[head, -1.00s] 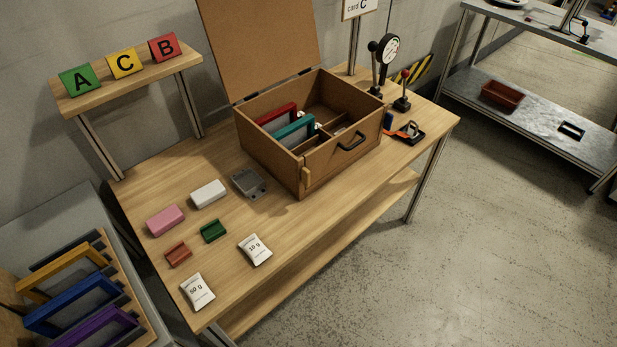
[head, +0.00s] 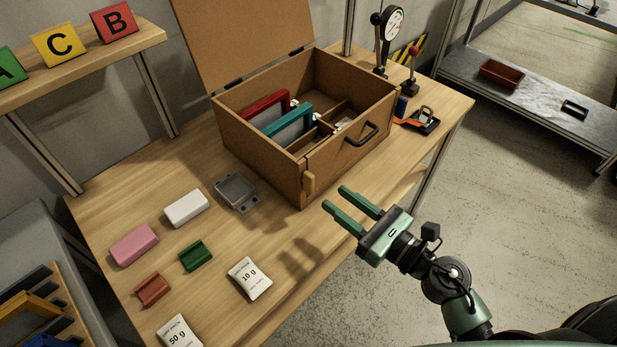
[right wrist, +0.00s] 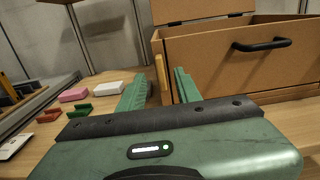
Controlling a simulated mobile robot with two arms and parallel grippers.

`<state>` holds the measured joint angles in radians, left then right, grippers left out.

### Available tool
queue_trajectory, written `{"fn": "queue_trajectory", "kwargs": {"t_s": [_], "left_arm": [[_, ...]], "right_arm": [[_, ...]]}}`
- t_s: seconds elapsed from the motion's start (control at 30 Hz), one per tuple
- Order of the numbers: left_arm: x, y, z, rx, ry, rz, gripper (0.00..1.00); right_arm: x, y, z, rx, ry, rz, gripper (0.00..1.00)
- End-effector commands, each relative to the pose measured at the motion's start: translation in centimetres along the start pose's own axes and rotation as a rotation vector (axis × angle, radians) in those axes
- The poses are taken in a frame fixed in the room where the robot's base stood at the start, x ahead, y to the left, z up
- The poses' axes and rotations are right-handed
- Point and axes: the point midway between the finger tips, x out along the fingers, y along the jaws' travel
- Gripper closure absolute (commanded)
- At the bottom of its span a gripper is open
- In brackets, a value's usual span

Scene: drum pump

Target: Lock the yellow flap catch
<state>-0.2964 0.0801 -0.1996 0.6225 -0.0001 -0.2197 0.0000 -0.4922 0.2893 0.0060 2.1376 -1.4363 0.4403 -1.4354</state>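The yellow flap catch (head: 309,183) is a small upright bar at the near-left corner of the brown box (head: 345,160), low on its front. The box lid (head: 245,40) stands open, tilted back. My right gripper (head: 336,198) is open and empty, in front of that corner, with its green fingers pointing toward the box. In the right wrist view the catch (right wrist: 161,76) shows upright between the two fingertips (right wrist: 160,82), with the box wall behind it; the fingers look apart from it. My left gripper is in neither view.
The box holds a red frame (head: 268,106) and a teal frame (head: 288,122); a black handle (head: 362,138) sticks out of its front. A dial gauge (head: 393,25) stands behind. Floor at right is clear.

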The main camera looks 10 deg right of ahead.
Motion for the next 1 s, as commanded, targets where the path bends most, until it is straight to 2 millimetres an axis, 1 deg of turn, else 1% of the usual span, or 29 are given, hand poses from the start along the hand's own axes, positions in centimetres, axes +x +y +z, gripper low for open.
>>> {"fn": "queue_trajectory", "kwargs": {"t_s": [0.03, 0.17, 0.3, 0.4, 0.5, 0.63, 0.87, 0.9, 0.97, 1.0], "left_arm": [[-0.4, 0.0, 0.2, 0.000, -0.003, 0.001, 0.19], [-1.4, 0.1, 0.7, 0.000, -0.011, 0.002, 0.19], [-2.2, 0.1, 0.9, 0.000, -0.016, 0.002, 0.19], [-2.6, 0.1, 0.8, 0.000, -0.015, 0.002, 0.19], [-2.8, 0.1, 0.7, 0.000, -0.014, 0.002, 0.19], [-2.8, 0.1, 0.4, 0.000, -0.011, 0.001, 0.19], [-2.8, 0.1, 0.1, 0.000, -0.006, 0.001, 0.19], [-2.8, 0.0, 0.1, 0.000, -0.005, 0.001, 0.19], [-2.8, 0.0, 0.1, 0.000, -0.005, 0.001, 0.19], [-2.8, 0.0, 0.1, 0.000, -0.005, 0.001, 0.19]], "right_arm": [[0.4, 0.0, 0.3, -0.008, -0.002, 0.001, 0.66], [2.3, 0.0, 0.7, -0.006, -0.005, 0.000, 0.66], [4.7, 0.0, 0.6, -0.002, -0.005, -0.001, 0.66], [6.1, 0.0, 0.4, -0.001, -0.003, -0.001, 0.66], [7.0, 0.0, 0.3, 0.000, -0.002, -0.001, 0.66], [7.6, 0.0, 0.2, -0.002, -0.002, 0.000, 0.66], [7.6, 0.0, 0.1, -0.001, -0.001, 0.000, 0.66], [7.6, 0.0, 0.1, -0.001, -0.001, 0.000, 0.78], [7.6, 0.0, 0.1, -0.001, -0.001, 0.000, 0.94], [7.6, 0.0, 0.1, -0.001, -0.001, 0.000, 1.00]]}}
